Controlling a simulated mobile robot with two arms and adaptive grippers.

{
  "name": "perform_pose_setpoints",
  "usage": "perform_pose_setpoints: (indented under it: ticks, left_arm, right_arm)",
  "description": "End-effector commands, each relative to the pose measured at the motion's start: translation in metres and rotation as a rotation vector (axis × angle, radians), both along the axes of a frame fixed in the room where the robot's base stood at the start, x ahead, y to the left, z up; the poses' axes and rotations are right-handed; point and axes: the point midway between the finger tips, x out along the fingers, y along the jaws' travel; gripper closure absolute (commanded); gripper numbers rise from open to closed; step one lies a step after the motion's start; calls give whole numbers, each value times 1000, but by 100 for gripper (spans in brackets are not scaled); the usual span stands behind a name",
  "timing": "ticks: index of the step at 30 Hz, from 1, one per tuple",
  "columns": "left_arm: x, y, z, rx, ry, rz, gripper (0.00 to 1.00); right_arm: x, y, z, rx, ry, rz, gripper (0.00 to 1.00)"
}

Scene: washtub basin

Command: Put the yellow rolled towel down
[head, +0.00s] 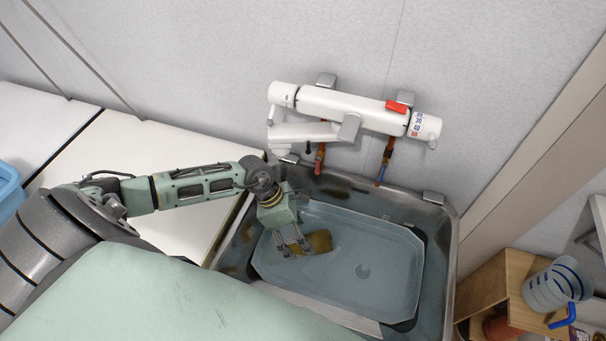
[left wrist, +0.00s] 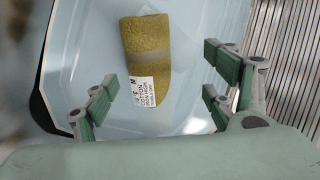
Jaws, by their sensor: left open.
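The yellow rolled towel (head: 319,241) lies in the pale blue tub (head: 390,290) inside the metal basin. In the left wrist view the towel (left wrist: 147,50) shows whole, with a grey band and a white printed label (left wrist: 143,92). My left gripper (head: 294,250) is over the left part of the tub, at the towel's left end. In the left wrist view the left gripper (left wrist: 165,95) has its fingers spread wide, with the towel's label end between and beyond them. No finger visibly holds the towel. My right gripper is not in view.
The metal basin (head: 452,225) surrounds the tub. A white wall faucet (head: 345,108) is above the basin's back edge. White counters (head: 165,165) are at the left. A clear pitcher (head: 552,288) stands on a wooden shelf at the right.

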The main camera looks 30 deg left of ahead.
Motion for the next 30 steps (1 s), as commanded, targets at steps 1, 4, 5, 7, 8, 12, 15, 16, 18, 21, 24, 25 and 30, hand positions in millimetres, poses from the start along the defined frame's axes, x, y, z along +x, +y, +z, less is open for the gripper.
perform_pose_setpoints:
  ticks: [1, 4, 5, 7, 8, 12, 15, 16, 18, 21, 24, 25, 30]
  left_arm:
    - [-1, 8, 9, 4, -2, -1, 22]
    - [-3, 17, 30, 4, -2, -1, 22]
    - [-3, 20, 36, 3, -1, 0, 22]
    - [-4, 25, 48, 4, -1, -1, 22]
    - [-5, 26, 53, 2, -1, -3, 22]
    - [-6, 34, 69, 1, 0, 0, 22]
    - [-6, 36, 76, 0, 2, 0, 22]
    - [-6, 36, 77, -1, 1, 1, 22]
    - [-7, 36, 79, -1, 1, 1, 22]
    - [-6, 36, 79, -1, 2, 0, 22]
    - [-6, 36, 79, -1, 1, 1, 22]
    - [-6, 36, 79, -1, 1, 1, 22]
    - [-6, 36, 78, -1, 1, 1, 22]
  right_arm:
    - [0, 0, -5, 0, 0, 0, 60]
    - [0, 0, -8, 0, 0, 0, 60]
    - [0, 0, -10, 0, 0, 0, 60]
    - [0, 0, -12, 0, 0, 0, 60]
    - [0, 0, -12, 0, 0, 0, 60]
    - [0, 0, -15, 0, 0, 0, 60]
    - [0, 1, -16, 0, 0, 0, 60]
    - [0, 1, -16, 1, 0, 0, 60]
    - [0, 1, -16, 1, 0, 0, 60]
    - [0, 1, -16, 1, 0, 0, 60]
    - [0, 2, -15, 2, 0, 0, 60]
    - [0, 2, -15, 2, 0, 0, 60]
    - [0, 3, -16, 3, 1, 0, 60]
